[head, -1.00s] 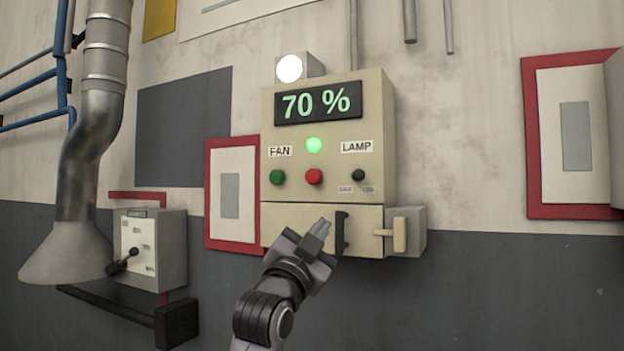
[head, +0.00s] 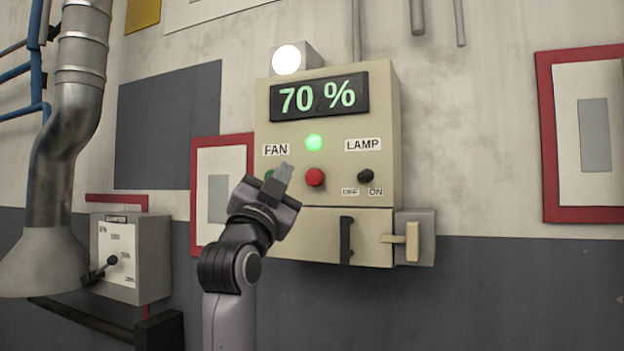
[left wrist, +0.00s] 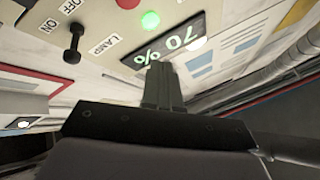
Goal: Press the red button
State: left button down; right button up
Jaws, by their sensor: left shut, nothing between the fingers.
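The red button (head: 315,177) sits on the beige control box, below a lit green lamp (head: 314,142). In the left wrist view the red button (left wrist: 128,3) shows at the top edge, partly cut off. My left gripper (head: 283,176) is shut and empty. In the left wrist view the shut fingers (left wrist: 160,84) point toward the panel. I cannot tell how far the tips are from the panel. My right gripper is not in view.
The display (head: 320,97) reads 70 %. A black LAMP switch (head: 365,176) is right of the red button. Below are a black handle (head: 346,240) and a side box with a beige lever (head: 412,242). A damper box (head: 130,258) and a duct (head: 70,130) stand at left.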

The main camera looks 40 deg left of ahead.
aim_at(307, 179)
pick_arm(q)
jog(key=shift+w+a+p, duration=0.3)
jog(key=shift+w+a, duration=0.15)
jog(key=shift+w, duration=0.95)
jog(key=shift+w+a+p, duration=0.35)
jog(key=shift+w+a, duration=0.05)
jog(key=shift+w, duration=1)
jog(key=shift+w+a+p, duration=0.3)
jog(key=shift+w+a, duration=0.15)
jog(key=shift+w, duration=0.95)
jog(key=shift+w, duration=0.1)
jog(key=shift+w+a+p, duration=0.1)
jog(key=shift+w+p, duration=0.2)
jog(key=shift+w+a, duration=0.15)
jog(key=shift+w, duration=0.25)
jog(key=shift+s, duration=0.1)
jog(key=shift+s+d, duration=0.25)
jog(key=shift+s, duration=0.4)
jog(key=shift+s, duration=0.15)
